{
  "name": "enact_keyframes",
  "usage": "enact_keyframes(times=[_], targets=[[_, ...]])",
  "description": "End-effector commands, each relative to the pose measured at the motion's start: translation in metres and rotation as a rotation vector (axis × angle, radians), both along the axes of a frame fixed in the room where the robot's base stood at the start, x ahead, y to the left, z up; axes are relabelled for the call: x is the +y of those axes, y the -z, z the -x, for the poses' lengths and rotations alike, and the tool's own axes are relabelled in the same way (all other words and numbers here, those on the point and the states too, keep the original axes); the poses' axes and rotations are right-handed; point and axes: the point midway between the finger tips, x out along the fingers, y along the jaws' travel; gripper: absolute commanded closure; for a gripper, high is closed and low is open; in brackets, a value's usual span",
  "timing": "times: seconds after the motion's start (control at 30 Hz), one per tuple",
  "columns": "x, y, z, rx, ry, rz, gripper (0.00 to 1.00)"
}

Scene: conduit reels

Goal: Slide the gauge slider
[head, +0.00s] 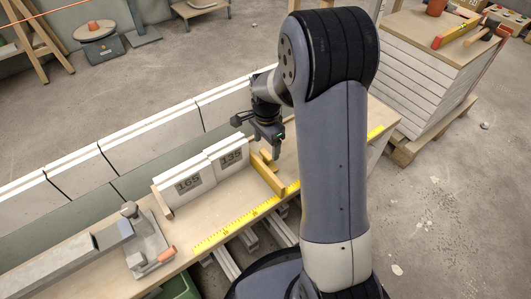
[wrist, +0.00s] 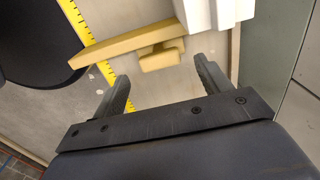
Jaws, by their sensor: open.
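The gauge slider (head: 267,174) is a tan wooden bar with a small raised block. It lies across the bench, with its front end at the yellow ruler strip (head: 238,219). In the wrist view the slider (wrist: 115,50) crosses the top, with its block (wrist: 160,57) just beyond the fingertips. My gripper (head: 271,148) is over the bench beside the slider's rear part. In the wrist view my gripper (wrist: 160,80) is open, its two fingers apart with nothing between them; the block lies ahead of the gap. Whether a finger touches it, I cannot tell.
White blocks marked 165 (head: 188,184) and another number (head: 230,156) stand left of the slider. A metal tool with an orange handle (head: 148,250) is at the bench's left. A low white wall (head: 135,135) runs behind. A pallet stack (head: 425,75) stands right.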

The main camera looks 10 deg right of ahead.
Motion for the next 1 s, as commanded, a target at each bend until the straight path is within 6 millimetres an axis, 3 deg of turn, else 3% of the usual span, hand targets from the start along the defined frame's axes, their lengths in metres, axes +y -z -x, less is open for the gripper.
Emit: enact_keyframes(times=[0.03, 0.2, 0.57, 1.0], targets=[[0.0, 0.012, 0.001, 0.002, 0.0, 0.0, 0.27], [0.0, 0.029, 0.001, 0.001, 0.0, -0.001, 0.27], [0.0, 0.033, 0.0, 0.0, 0.0, 0.0, 0.27], [0.0, 0.033, 0.0, 0.0, -0.001, 0.0, 0.62]])
